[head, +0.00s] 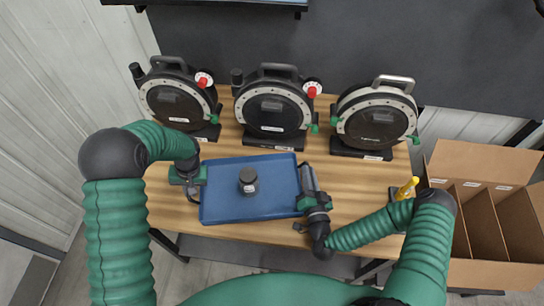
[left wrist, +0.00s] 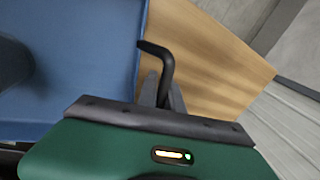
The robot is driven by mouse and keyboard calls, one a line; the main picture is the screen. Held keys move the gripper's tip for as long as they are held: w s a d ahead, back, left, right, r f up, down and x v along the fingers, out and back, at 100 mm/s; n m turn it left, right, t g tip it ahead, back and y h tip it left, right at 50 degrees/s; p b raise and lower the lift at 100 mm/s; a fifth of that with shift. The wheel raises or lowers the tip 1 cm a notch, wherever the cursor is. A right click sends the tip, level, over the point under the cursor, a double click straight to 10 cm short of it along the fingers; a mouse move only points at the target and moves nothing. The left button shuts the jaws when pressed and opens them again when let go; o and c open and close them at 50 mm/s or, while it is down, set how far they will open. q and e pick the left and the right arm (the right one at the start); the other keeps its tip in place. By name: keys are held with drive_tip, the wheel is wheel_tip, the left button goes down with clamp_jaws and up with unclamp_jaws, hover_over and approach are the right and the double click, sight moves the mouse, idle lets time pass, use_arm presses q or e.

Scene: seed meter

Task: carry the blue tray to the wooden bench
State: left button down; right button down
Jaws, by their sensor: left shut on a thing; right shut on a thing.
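The blue tray (head: 222,207) lies over the wooden bench (head: 160,222), below the row of seed meters in the head view. Whether it rests on the wood or hangs just above it I cannot tell. A dark round jar (head: 248,181) stands in the tray. My left gripper (head: 194,190) is shut on the tray's left side. The tray also shows in the left wrist view (left wrist: 90,60), with a dark handle (left wrist: 158,65) at its edge. My right gripper (head: 304,203) is shut on the tray's right side; its fingertips are partly hidden.
Three round seed meters, left (head: 178,100), middle (head: 272,108) and right (head: 376,122), stand along the bench's back. A yellow-handled tool (head: 406,188) is at the right, beside a cardboard box with dividers (head: 490,160). Bare wood shows right of the tray.

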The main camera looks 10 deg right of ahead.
use_arm(q)
drive_tip(key=shift+a+f+b, duration=0.2)
drive_tip(key=shift+f+b, duration=0.15)
drive_tip(key=shift+f, duration=0.3)
use_arm(e)
drive_tip(key=shift+d+f, duration=0.15)
drive_tip(key=shift+f, duration=0.5)
use_arm(q)
drive_tip(key=c, duration=1.9)
unclamp_jaws()
drive_tip(key=shift+f, duration=0.2)
drive_tip(key=shift+c, duration=0.2)
use_arm(e)
drive_tip(key=c, duration=1.9)
unclamp_jaws()
drive_tip(key=shift+f, duration=0.25)
use_arm(q)
drive_tip(key=o, duration=0.4)
drive_tip(key=shift+w+r, duration=0.1)
drive_tip(key=shift+r, duration=0.05)
use_arm(e)
drive_tip(key=o, duration=0.4)
drive_tip(key=shift+w+r, duration=0.1)
drive_tip(key=shift+r, duration=0.1)
use_arm(q)
drive_tip(key=shift+o, duration=0.2)
drive_tip(key=shift+d, duration=0.1)
